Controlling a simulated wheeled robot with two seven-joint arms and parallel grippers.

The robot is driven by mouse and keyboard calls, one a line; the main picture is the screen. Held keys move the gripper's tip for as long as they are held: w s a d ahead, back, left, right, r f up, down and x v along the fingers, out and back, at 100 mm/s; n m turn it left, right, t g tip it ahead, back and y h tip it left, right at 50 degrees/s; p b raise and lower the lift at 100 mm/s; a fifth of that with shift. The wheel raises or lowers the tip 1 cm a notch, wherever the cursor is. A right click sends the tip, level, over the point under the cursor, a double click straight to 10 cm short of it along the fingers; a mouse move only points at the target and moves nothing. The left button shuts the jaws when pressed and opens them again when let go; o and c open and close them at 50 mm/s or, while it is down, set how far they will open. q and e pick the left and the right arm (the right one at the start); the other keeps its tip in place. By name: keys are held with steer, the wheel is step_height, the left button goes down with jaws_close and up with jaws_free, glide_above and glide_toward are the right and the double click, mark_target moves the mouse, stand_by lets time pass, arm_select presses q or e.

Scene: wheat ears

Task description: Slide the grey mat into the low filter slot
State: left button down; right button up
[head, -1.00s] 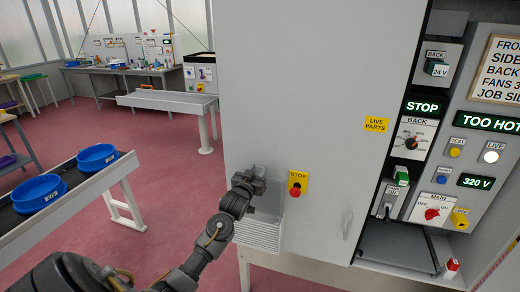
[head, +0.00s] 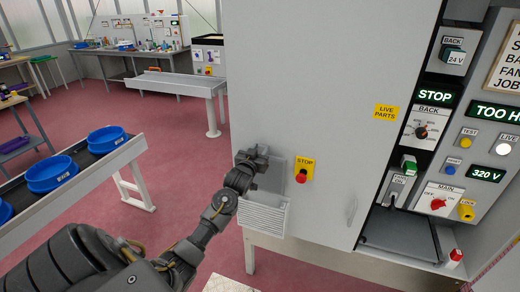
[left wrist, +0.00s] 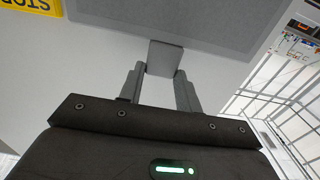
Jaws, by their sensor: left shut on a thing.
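The grey mat (left wrist: 180,22) fills the top of the left wrist view as a flat grey panel with a short tab (left wrist: 166,57) at its edge. My left gripper (left wrist: 160,85) is shut on this tab. In the head view my left gripper (head: 261,155) is at the cabinet's lower left, above a pale louvred housing (head: 264,219), which I take for the low filter slot. A grey panel shows behind the gripper there, but I cannot tell whether it is the mat. How far the mat sits in the slot is hidden. My right gripper is out of view.
The tall grey cabinet (head: 300,80) stands close in front. A red stop button (head: 301,177) sits just right of the gripper. The control panel (head: 470,150) is at right. A conveyor with blue bowls (head: 52,174) stands at left, with open red floor (head: 180,135) beyond.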

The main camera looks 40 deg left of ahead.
arm_select(q)
step_height(320, 180, down, 5)
steer(key=b, duration=0.2)
steer(key=shift+r+b, duration=0.15)
steer(key=shift+b, duration=0.2)
steer(key=shift+p, duration=0.5)
stand_by(1.4)
